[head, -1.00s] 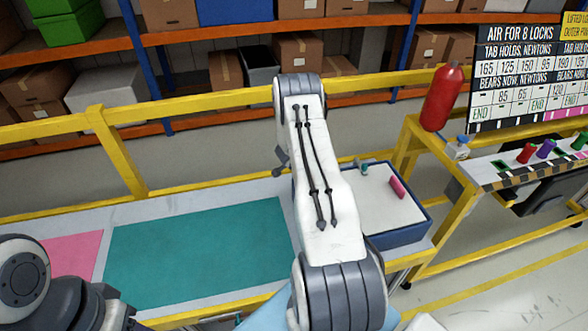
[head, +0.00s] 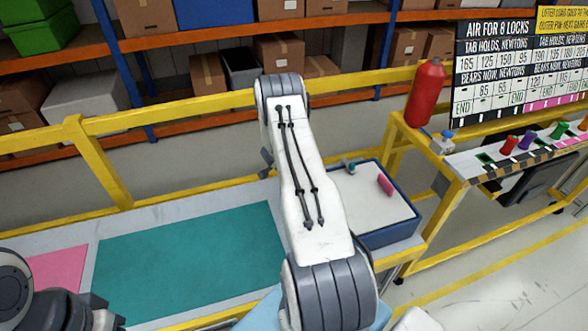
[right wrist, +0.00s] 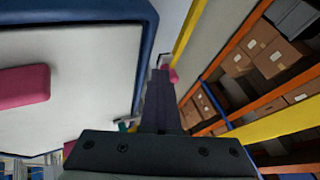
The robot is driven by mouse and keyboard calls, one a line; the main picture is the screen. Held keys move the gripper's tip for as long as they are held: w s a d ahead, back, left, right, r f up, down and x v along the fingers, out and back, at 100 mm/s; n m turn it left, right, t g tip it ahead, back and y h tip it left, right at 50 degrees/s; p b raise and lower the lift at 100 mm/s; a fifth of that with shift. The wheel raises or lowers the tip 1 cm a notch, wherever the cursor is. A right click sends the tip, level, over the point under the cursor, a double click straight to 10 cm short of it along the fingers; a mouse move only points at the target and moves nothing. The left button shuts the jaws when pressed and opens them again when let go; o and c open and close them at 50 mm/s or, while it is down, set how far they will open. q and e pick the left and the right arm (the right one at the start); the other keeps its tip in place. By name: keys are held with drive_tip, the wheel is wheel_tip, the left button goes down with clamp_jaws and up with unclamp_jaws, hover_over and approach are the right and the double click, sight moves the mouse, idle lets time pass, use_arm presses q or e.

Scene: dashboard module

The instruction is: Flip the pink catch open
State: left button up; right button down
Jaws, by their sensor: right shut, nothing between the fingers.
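A pink block-like piece (head: 385,184) lies in the blue-rimmed tray (head: 397,237), toward its far right. It also shows large at the left of the right wrist view (right wrist: 22,86). I cannot tell whether this piece is the pink catch. My right gripper (right wrist: 160,75) is shut and empty, with the tray's blue wall to its left. A small pink-red thing (right wrist: 173,76) shows just beside its tips; contact is unclear. In the head view my right arm hides this gripper. My left gripper is out of view; only part of that arm shows at lower left.
A small teal part (head: 349,167) is at the tray's far side. A teal mat (head: 190,265) and a pink mat (head: 57,270) lie on the bench. A yellow rail (head: 180,107) runs behind. A red cylinder (head: 425,92), coloured pegs and a sign stand right.

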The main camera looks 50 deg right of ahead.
drive_tip(key=shift+w+a+r, duration=0.15)
drive_tip(key=shift+w+r, duration=0.05)
drive_tip(key=shift+w, duration=0.25)
drive_tip(key=shift+s+a+f+b, duration=0.15)
drive_tip(key=shift+s+a+b, duration=0.05)
drive_tip(key=shift+b, duration=0.1)
drive_tip(key=shift+s+a+f+b, duration=0.2)
drive_tip(key=shift+s+a+b, duration=0.55)
drive_tip(key=shift+s+a, duration=0.35)
drive_tip(key=w+v, duration=0.1)
drive_tip(key=v, duration=0.9)
drive_tip(key=shift+a+r, duration=0.15)
drive_tip(key=shift+a, duration=0.1)
drive_tip(key=shift+w, duration=0.15)
